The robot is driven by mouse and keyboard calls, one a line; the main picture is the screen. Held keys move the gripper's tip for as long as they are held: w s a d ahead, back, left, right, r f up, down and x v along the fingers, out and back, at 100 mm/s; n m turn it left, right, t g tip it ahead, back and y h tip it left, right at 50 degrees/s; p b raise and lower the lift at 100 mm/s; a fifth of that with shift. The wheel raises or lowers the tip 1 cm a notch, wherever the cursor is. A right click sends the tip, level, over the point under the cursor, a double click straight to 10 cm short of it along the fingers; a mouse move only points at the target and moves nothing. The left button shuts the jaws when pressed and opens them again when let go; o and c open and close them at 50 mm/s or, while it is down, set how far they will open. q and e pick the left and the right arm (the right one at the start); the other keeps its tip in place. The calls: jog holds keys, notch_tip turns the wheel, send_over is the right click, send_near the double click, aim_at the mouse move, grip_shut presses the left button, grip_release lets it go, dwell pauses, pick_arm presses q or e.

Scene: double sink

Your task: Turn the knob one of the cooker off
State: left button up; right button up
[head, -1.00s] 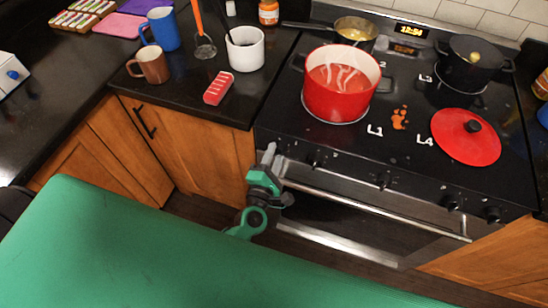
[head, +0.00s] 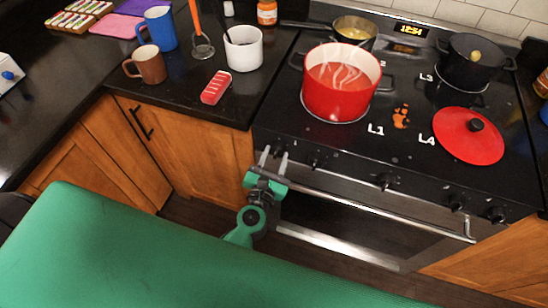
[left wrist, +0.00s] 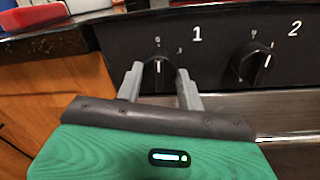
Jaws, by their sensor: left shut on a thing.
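Knob one (left wrist: 158,77) is a dark knob on the black cooker front panel, below and left of the printed 1 in the left wrist view. Its white mark points about straight up. My left gripper (left wrist: 160,72) has its two grey fingers on either side of the knob, shut on it. In the head view my left gripper (head: 274,154) is at the left end of the cooker (head: 400,165) front, where the knob is hard to make out. My right gripper is not in view.
Knob two (left wrist: 253,63) is close on the right. An oven handle (head: 380,208) runs below the knobs. A steaming red pot (head: 330,97), red lid (head: 468,137), pan (head: 355,30) and black pot (head: 468,62) are on the cooktop. Mugs stand on the left counter.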

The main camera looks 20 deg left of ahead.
pick_arm(q)
jog(key=shift+f+n, duration=0.1)
jog(key=shift+n, duration=0.5)
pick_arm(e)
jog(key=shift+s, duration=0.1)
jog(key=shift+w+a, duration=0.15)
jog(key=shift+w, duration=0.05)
pick_arm(q)
jog(key=o, duration=1)
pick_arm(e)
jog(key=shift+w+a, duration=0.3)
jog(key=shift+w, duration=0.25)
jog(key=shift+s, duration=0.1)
